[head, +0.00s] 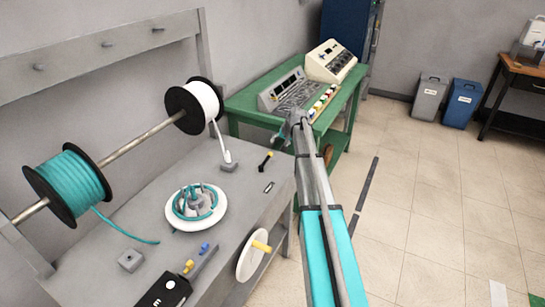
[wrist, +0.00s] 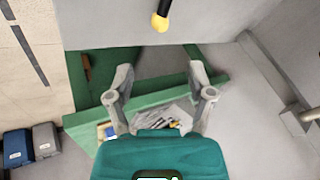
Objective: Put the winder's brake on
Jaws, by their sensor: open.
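The winder's white plate (head: 195,207), wound with teal strand, sits on the grey bench. A white handwheel (head: 252,254) with a yellow grip is at the bench's front edge. A short black lever with a yellow tip (head: 266,161), which looks like the brake, stands near the bench's far right end. It also shows at the top of the wrist view as a yellow-tipped black lever (wrist: 160,22). My gripper (wrist: 160,78) is open and empty, with the lever beyond its fingertips and apart from them. In the head view my arm largely hides the gripper.
A teal spool (head: 72,185) and a white spool (head: 200,105) hang on a rod over the bench (head: 120,275). A green table (head: 240,103) with control consoles stands behind. Two bins (head: 430,97) are by the far wall. The tiled floor at right is mostly clear.

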